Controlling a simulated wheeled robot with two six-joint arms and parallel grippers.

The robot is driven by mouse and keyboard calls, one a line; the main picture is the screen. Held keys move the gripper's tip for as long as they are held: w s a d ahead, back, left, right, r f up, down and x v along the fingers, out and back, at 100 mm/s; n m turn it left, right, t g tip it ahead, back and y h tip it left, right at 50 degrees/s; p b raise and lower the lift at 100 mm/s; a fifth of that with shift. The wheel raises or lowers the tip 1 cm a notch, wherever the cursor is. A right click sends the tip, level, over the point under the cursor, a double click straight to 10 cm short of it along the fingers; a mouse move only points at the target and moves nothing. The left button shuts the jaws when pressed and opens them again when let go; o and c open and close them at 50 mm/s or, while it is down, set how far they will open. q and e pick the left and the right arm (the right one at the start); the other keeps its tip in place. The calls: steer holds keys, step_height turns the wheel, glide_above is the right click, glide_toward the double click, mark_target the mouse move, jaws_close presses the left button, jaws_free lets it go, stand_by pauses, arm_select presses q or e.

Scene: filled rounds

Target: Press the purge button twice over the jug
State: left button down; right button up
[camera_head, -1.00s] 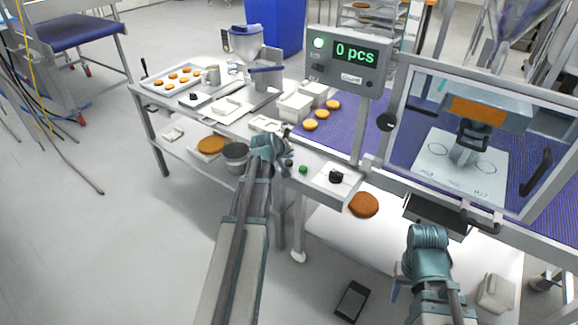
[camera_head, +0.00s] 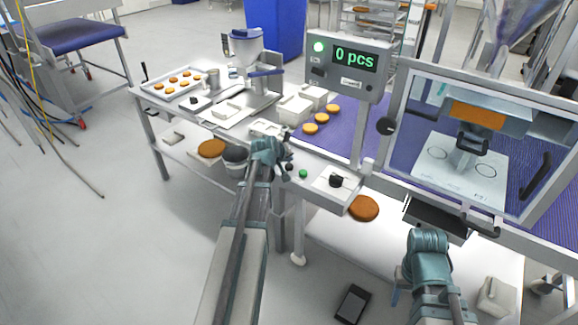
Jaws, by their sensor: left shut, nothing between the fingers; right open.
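A control strip on the table's front edge carries a green button (camera_head: 303,174), a dark button (camera_head: 289,167) and a black knob (camera_head: 337,181). I cannot read which one is the purge button. My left gripper (camera_head: 280,158) is shut and empty, just left of these buttons; its fingertips are small and partly hidden by the wrist. My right gripper (camera_head: 428,235) is open below the guarded station; its fingers are mostly hidden by its wrist. A grey vessel (camera_head: 464,160), possibly the jug, stands under the nozzle (camera_head: 472,140) behind the clear guard.
A display (camera_head: 355,58) reads "0 pcs". Several filled rounds lie on the purple belt (camera_head: 345,120) and on a tray (camera_head: 150,92) at the left. A dark round (camera_head: 363,208) lies below the control strip. The guard frame (camera_head: 388,95) stands at right.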

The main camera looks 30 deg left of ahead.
mark_target(288, 168)
arm_select(q)
steer(key=shift+f, duration=0.1)
stand_by(0.8)
steer(key=shift+f+b, duration=0.3)
steer(key=shift+b, duration=0.15)
steer(key=shift+f+b, duration=0.55)
steer(key=shift+f, duration=0.05)
stand_by(0.6)
steer(key=shift+r, duration=0.15)
steer(key=shift+r+p, duration=0.85)
steer(key=shift+p, duration=0.15)
steer(key=shift+r, duration=0.1)
step_height(288, 168, up, 5)
steer(key=p, duration=0.5)
